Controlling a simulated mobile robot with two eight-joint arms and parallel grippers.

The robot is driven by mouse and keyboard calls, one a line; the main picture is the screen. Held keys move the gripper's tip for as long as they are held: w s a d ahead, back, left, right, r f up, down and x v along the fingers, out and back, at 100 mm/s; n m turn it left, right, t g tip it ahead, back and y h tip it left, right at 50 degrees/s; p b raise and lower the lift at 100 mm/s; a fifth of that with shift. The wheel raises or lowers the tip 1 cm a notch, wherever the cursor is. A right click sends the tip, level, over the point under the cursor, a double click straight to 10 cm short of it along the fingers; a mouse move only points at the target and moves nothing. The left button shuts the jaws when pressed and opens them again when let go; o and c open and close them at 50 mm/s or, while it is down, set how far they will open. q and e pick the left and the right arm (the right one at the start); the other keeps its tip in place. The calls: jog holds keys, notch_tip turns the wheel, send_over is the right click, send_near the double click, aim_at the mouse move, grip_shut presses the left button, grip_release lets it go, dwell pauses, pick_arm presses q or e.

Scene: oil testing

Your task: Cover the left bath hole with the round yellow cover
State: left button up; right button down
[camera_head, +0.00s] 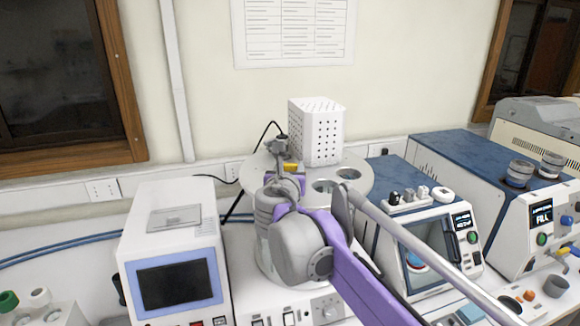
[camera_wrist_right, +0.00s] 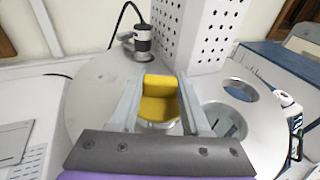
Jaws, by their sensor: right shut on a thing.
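The round-topped white bath (camera_head: 262,170) stands at the middle of the bench, and its top plate (camera_wrist_right: 95,100) fills much of the right wrist view. My right gripper (camera_head: 288,172) is over the left part of this plate, shut on the yellow cover (camera_wrist_right: 159,98). In the head view only a bit of the yellow cover (camera_head: 291,167) shows past the gripper. A pale round rim shows just under the cover in the wrist view; I cannot tell whether the cover touches it. My left gripper is not in view.
Two open holes (camera_head: 325,186) (camera_head: 349,174) lie to the right on the plate. A perforated white box (camera_head: 316,132) and a dark-topped stirrer or probe (camera_wrist_right: 142,40) stand behind. A screen unit (camera_head: 172,255) is at left, instruments (camera_head: 440,235) at right.

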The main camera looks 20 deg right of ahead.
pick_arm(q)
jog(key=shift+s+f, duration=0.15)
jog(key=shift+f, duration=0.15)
pick_arm(e)
jog(key=shift+f, duration=0.55)
jog(key=c, duration=0.7)
grip_release()
jog(key=shift+o, duration=0.2)
jog(key=shift+s, duration=0.1)
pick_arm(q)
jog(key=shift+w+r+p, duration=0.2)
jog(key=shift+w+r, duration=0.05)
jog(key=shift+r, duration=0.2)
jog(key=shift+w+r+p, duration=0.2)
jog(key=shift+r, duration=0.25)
pick_arm(e)
jog(key=v, duration=1.1)
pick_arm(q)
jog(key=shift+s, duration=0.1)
pick_arm(e)
jog(key=shift+f, duration=0.1)
